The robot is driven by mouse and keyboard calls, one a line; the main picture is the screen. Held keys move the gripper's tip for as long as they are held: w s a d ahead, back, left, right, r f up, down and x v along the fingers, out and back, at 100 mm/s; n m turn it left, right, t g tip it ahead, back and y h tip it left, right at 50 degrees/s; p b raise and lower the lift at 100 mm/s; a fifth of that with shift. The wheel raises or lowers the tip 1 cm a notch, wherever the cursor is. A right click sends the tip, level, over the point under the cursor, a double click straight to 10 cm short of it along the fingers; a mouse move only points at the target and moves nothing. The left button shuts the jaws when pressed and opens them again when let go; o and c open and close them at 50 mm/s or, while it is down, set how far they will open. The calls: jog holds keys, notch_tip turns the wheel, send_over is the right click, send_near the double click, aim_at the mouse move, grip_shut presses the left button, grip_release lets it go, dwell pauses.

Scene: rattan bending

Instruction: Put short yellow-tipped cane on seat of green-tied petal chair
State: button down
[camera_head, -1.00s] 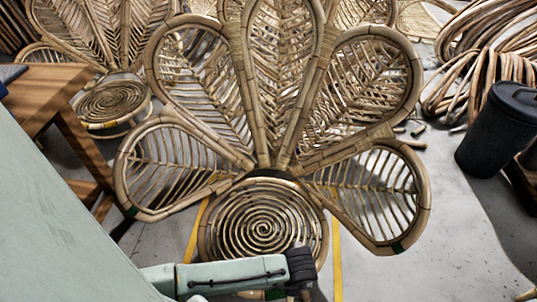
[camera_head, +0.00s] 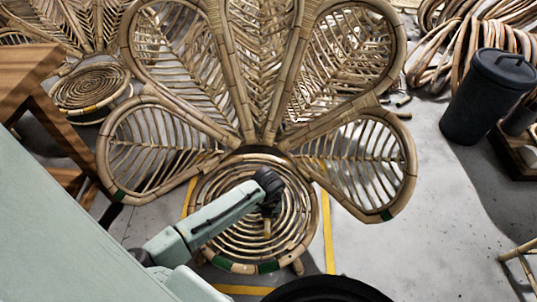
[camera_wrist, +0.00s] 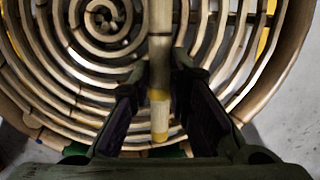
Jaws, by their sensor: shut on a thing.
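The green-tied petal chair stands in the middle, with its round spiral seat (camera_head: 215,225) low in the head view. Green ties show on the seat's front rim and on the lower petals. My gripper (camera_head: 268,210) is over the seat, right of the spiral's middle. In the wrist view my gripper (camera_wrist: 162,115) is shut on the short yellow-tipped cane (camera_wrist: 160,60), which runs up the picture between the fingers with yellow marks near its lower end. The seat's spiral (camera_wrist: 60,60) lies behind it. I cannot tell whether the cane touches the seat. A small part of the cane shows in the head view (camera_head: 267,229).
Another petal chair (camera_head: 90,88) with a yellowish tie stands at the upper left, beside a wooden table (camera_head: 25,65). A black bin (camera_head: 487,95) and coiled canes (camera_head: 450,50) are at the right. Yellow floor lines (camera_head: 328,235) frame the chair. The floor to the right is mostly clear.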

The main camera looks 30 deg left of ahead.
jog(key=shift+f, duration=1)
jog(key=c, duration=1.5)
grip_release()
jog(key=shift+f, duration=0.15)
jog(key=r, duration=0.4)
jog(key=s+r+p, duration=0.1)
jog(key=r, duration=0.3)
jog(key=d+r+p, duration=0.1)
jog(key=r, duration=0.3)
jog(key=shift+s+r, duration=0.1)
jog(key=shift+s, duration=0.2)
